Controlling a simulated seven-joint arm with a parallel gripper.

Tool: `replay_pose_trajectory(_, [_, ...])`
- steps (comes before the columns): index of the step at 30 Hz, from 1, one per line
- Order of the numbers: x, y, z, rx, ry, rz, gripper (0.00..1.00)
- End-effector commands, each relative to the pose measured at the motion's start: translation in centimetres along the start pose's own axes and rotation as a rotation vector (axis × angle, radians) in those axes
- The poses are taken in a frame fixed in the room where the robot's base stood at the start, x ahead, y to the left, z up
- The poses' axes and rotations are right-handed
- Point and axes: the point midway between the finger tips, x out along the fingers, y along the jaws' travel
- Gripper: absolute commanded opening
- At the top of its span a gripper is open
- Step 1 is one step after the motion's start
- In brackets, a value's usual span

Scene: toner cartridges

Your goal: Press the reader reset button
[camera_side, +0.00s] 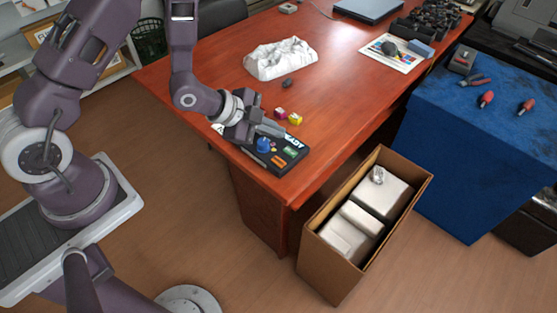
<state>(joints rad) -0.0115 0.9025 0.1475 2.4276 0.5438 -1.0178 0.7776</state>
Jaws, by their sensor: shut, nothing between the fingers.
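The reader (287,167) is a dark, flat box near the front corner of the wooden desk. Its top shows a blue round part (263,145), small orange and green patches and white lettering. I cannot tell which part is the reset button. My gripper (272,130) is shut and empty, right over the back left part of the reader. It hides some of the reader's top. I cannot tell whether the fingertips touch it. A magenta block (280,113) and a yellow block (295,119) sit on the desk just behind the gripper.
A white crumpled bag (281,59) and a small dark object (287,83) lie farther back on the desk (215,62). An open cardboard box (329,262) with white packages stands on the floor in front. A blue-covered table (455,150) with tools is at right.

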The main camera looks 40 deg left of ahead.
Motion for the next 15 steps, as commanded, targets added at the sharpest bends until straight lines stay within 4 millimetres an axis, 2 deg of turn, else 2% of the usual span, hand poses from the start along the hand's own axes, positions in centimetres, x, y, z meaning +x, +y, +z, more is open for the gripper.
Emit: replay_pose_trajectory(15, [4.8, 3.6, 3.6, 0.000, -0.002, 0.003, 0.00])
